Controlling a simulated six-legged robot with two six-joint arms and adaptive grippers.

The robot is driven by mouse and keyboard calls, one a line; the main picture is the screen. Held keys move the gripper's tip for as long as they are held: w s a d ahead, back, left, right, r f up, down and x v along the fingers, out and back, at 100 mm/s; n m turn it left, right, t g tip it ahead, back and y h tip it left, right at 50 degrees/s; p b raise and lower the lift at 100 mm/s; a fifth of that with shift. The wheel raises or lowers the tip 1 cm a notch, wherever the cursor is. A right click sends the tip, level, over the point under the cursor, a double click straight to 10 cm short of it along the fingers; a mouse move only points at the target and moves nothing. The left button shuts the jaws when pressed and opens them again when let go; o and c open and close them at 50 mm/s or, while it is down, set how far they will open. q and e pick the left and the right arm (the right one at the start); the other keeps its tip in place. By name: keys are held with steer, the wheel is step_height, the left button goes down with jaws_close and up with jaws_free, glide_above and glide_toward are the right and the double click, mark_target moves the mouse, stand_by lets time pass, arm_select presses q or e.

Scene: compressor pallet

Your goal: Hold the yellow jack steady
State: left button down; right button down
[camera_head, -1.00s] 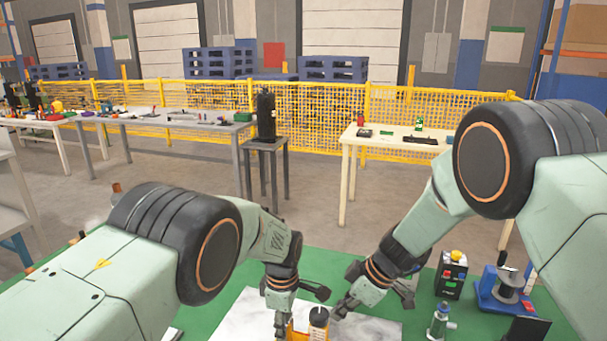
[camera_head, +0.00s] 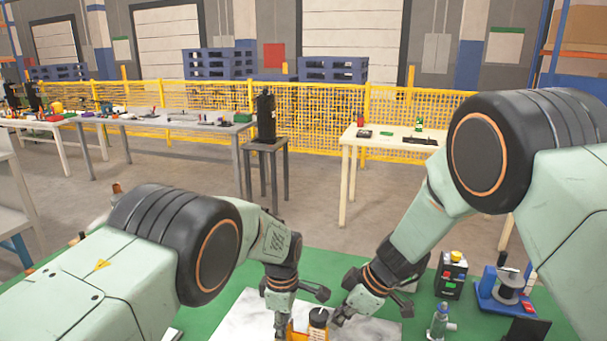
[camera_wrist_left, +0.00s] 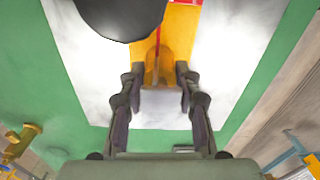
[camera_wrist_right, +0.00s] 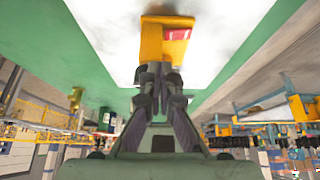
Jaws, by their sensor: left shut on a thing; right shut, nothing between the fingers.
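The yellow jack (camera_head: 295,332) stands on a pale plate at the bottom edge of the head view, mostly cut off and hidden by my grippers. My left gripper (camera_head: 282,326) is shut on it. In the left wrist view the two fingers (camera_wrist_left: 160,92) lie on either side of the yellow jack (camera_wrist_left: 180,45). My right gripper (camera_head: 337,319) is shut and empty beside the jack. In the right wrist view its closed fingertips (camera_wrist_right: 160,74) are close to the lower end of the yellow jack (camera_wrist_right: 152,42); contact cannot be told. The jack has a red label.
A black-topped part (camera_head: 318,317) sits at the jack. The pale plate (camera_head: 240,322) lies on a green mat (camera_head: 325,263). At right stand a black button box (camera_head: 451,275), a blue-based spool device (camera_head: 505,290) and a grey-green bottle-like item (camera_head: 440,322).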

stand_by(0.4)
steer(key=shift+s+d+r, duration=0.1)
steer(key=shift+s+d, duration=0.1)
steer(key=shift+d, duration=0.1)
step_height(320, 180, up, 6)
steer(key=shift+f, duration=0.1)
stand_by(0.4)
steer(key=w+f, duration=0.3)
steer(key=f, duration=0.3)
steer(key=shift+d, duration=0.4)
stand_by(0.3)
steer(key=shift+a, duration=0.3)
stand_by(0.7)
steer(key=shift+s, duration=0.3)
